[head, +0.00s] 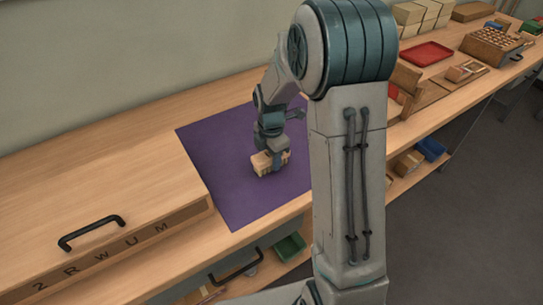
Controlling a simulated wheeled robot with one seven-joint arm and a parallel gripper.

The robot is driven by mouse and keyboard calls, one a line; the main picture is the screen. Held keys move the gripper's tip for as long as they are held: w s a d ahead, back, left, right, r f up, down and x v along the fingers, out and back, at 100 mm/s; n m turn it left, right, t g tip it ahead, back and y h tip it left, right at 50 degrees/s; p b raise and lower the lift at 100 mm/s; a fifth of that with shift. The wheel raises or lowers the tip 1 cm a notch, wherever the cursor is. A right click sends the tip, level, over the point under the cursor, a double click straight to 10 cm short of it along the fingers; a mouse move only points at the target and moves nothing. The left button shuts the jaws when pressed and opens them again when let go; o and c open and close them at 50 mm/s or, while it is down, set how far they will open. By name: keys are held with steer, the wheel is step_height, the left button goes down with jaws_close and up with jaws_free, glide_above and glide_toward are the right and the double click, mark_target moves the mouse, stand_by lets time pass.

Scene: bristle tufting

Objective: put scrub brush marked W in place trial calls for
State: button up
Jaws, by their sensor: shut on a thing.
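My gripper (273,154) is shut on a light wooden block-like brush (263,165), over the purple mat (236,200). The brush is small here, and I cannot read a mark on it or tell whether it touches the mat. A wooden cabinet (120,185) on the left of the bench has a black handle (92,232) on top. My arm hides part of the mat's right side.
To the right on the bench are a red tray (427,54), a rack with several round pieces (492,44), and stacked pale boxes (418,16). A green bin (290,248) and a blue bin (431,149) sit on the lower shelf. The mat around the brush is mostly clear.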

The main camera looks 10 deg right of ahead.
steer(key=o, duration=1)
steer(key=shift+f, duration=0.1)
step_height(320, 180, up, 12)
steer(key=shift+s+r+m+t+p, duration=0.15)
steer(key=shift+s+r+m+t, duration=0.4)
steer(key=shift+s+m, duration=3)
steer(key=shift+s+r+m+t+p, duration=0.25)
steer(key=shift+s+r+m, duration=0.4)
steer(key=shift+s+m, duration=2.9)
steer(key=shift+s+r+m+t+p, duration=0.1)
steer(key=shift+s+r+m+t, duration=0.45)
steer(key=shift+s+m, duration=3)
steer(key=shift+w+m, duration=0.25)
